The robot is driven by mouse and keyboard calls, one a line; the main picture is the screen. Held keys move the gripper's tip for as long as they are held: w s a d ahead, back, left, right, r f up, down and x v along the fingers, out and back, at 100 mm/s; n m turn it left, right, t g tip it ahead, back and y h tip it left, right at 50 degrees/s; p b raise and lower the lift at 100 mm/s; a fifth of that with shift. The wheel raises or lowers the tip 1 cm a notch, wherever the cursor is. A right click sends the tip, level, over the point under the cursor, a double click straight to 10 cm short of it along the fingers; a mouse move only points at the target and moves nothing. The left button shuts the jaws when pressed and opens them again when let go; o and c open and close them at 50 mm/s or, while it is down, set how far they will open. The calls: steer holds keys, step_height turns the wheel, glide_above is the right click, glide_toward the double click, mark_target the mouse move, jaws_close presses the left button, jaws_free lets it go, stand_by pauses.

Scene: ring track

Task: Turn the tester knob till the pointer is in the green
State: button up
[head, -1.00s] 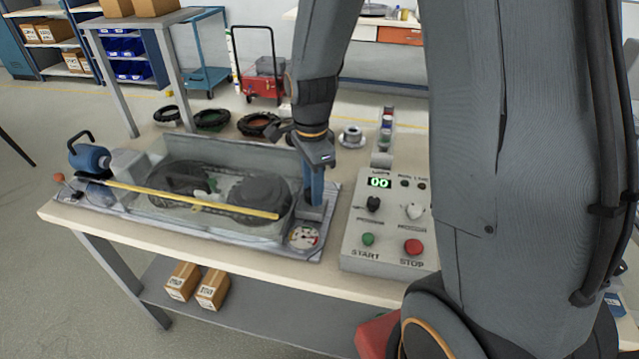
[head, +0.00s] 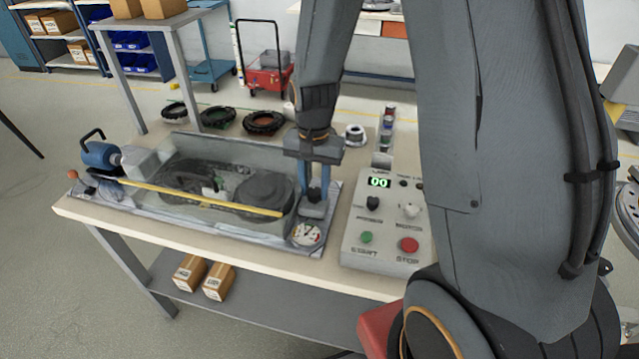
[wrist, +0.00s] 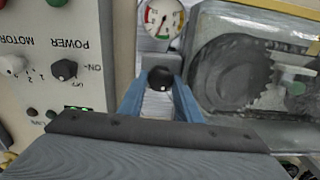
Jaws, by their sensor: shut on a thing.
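My gripper (head: 313,198) points down at the right end of the tester, its blue fingers closed on the tester knob. In the wrist view, the black round knob (wrist: 160,79) sits between the two fingertips (wrist: 160,92). The knob is mostly hidden by the fingers in the head view. The round white gauge (head: 307,234) lies just in front of the knob. It also shows in the wrist view (wrist: 164,18), with red, yellow and green bands at its rim. The pointer is thin and small, and I cannot tell surely which band it is on.
A clear-walled tank (head: 215,185) with dark round parts and a yellow bar (head: 200,196) is left of my gripper. A control box (head: 385,225) with knobs, START and STOP buttons and a display of 00 stands close on the right. Black rings (head: 264,123) lie behind.

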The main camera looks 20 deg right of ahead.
steer(key=shift+s+n, duration=0.2)
steer(key=shift+n, duration=0.4)
steer(key=shift+f, duration=0.1)
steer(key=o, duration=0.9)
steer(key=shift+o, duration=0.9)
steer(key=shift+w, duration=0.1)
steer(key=shift+w, duration=0.1)
steer(key=shift+r, duration=0.2)
